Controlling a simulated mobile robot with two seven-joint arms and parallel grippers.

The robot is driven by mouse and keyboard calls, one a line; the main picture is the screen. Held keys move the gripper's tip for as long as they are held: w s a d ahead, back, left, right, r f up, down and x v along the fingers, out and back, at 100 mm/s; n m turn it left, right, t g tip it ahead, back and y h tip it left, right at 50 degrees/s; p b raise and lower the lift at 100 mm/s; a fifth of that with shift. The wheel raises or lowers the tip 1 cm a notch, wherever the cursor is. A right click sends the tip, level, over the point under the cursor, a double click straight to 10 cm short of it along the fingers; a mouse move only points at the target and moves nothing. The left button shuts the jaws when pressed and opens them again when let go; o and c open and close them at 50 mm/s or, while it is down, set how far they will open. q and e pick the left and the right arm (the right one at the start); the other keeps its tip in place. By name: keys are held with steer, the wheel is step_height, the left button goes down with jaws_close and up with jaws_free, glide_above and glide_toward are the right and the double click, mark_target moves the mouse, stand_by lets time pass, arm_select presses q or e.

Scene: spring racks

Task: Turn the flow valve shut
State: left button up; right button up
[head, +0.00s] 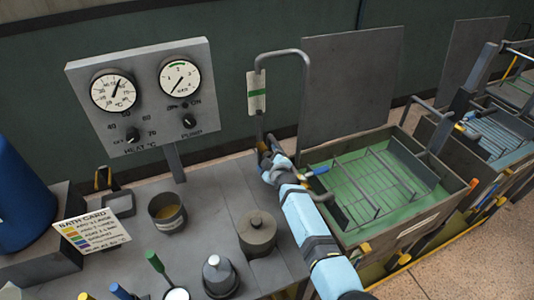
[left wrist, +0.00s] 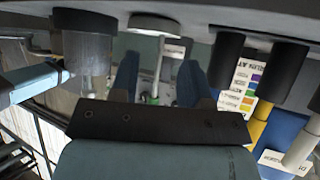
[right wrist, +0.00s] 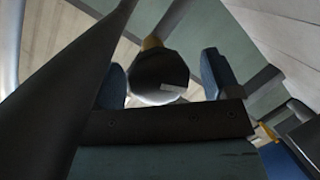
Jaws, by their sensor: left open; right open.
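The flow valve appears to be the black rounded knob (right wrist: 160,72) with a small pale mark, below a brass collar on a grey pipe in the right wrist view. In the head view the pipe (head: 306,85) arches beside the tank, and my right gripper (head: 268,152) largely hides the knob. The right gripper's blue fingers (right wrist: 168,82) are apart on either side of the knob; contact cannot be told. My left gripper (left wrist: 157,80) is open, with a green-handled item (left wrist: 158,70) visible between its fingers. It is outside the head view.
A gauge panel (head: 145,125) stands at the back of the bench. A lidded grey pot (head: 257,236), a tin (head: 167,215) and a bath card (head: 90,229) stand on the bench. The green-floored tank (head: 345,178) lies right of my right gripper.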

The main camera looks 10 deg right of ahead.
arm_select(q)
steer(key=shift+d+f, duration=0.1)
steer(key=shift+f, duration=0.05)
arm_select(e)
steer(key=shift+w, duration=0.2)
arm_select(q)
steer(key=shift+s+d, duration=0.1)
steer(key=shift+s, duration=0.15)
arm_select(e)
steer(key=shift+s+r, duration=0.1)
steer(key=shift+c, duration=0.5)
steer(key=c, duration=0.8)
arm_select(q)
steer(key=shift+w+d+f+b, duration=0.1)
steer(key=shift+w+f+b, duration=0.25)
steer(key=shift+b, duration=0.15)
arm_select(e)
steer(key=shift+m+y, duration=0.4)
steer(key=shift+m, duration=0.4)
arm_select(q)
steer(key=shift+w, duration=0.1)
arm_select(e)
steer(key=shift+m, duration=0.3)
arm_select(q)
steer(key=shift+s+f, duration=0.15)
steer(key=shift+s, duration=0.15)
arm_select(e)
steer(key=o, duration=0.9)
